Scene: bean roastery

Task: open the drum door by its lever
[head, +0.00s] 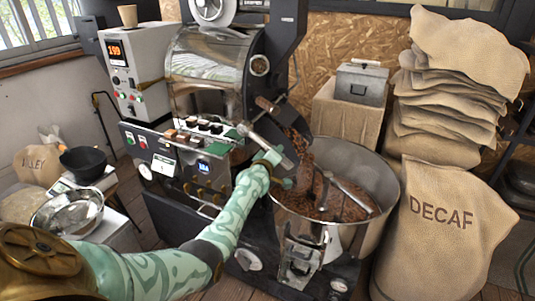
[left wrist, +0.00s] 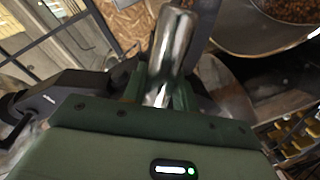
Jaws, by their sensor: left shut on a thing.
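The roaster drum (head: 208,68) stands in the middle of the head view, with its front facing right. Brown beans (head: 296,146) spill from the drum front down into the round cooling pan (head: 385,195), so the discharge stands at least partly open. A dark plate at the drum front, partly behind my arm, may be the door. My left gripper (head: 270,157) is at the drum front. In the left wrist view its green fingers are shut on a shiny metal lever (left wrist: 172,45). The fingertips are mostly hidden in the head view. My right gripper is not in view.
The cooling pan has a stirring arm (head: 350,192) across its beans. A control panel (head: 170,155) sits left of my arm. A metal bowl (head: 68,212) stands at the left. A DECAF sack (head: 440,235) and stacked sacks (head: 440,110) crowd the right.

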